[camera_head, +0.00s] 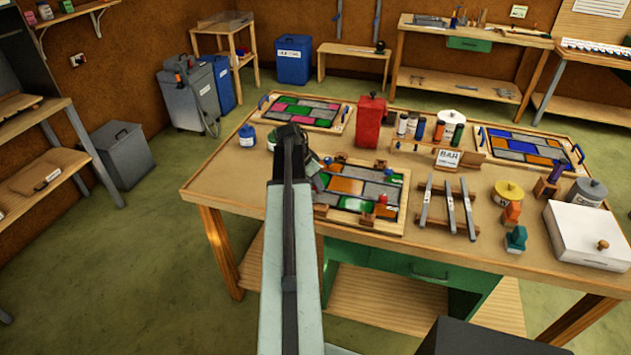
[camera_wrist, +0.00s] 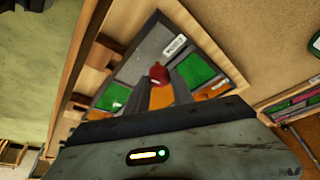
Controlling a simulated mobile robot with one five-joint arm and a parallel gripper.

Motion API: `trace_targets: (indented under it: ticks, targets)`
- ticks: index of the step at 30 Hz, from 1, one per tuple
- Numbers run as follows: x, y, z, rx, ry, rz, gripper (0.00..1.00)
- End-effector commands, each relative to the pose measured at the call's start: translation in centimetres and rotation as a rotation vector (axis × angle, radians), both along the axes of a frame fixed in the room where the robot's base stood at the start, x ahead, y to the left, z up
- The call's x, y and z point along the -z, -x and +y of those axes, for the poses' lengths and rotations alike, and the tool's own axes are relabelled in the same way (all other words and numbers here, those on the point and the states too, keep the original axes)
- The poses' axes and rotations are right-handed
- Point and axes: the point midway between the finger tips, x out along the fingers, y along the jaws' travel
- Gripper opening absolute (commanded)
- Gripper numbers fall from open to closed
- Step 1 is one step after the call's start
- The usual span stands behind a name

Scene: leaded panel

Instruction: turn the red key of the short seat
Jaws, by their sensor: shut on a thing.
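The red key (camera_wrist: 158,74) shows in the wrist view as a small rounded red knob over the panel, just beyond the edge of my gripper body. My gripper (camera_head: 319,178) is low over the left part of the middle leaded panel (camera_head: 346,186) and shut on the red key. Another red knob (camera_head: 381,199) stands at the panel's front right.
A red canister (camera_head: 369,122) stands behind the panel. A rack of grey bars (camera_head: 449,207) is to its right. Other leaded panels lie at the back left (camera_head: 303,112) and back right (camera_head: 528,148). A white box (camera_head: 588,235) fills the table's right end.

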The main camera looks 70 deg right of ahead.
Motion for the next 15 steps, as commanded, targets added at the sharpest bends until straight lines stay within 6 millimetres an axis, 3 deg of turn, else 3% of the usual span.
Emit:
trace_targets:
  ticks: [15]
  targets:
    - [0.0, 0.41, 0.2, -0.486, 0.0, -0.002, 0.0]
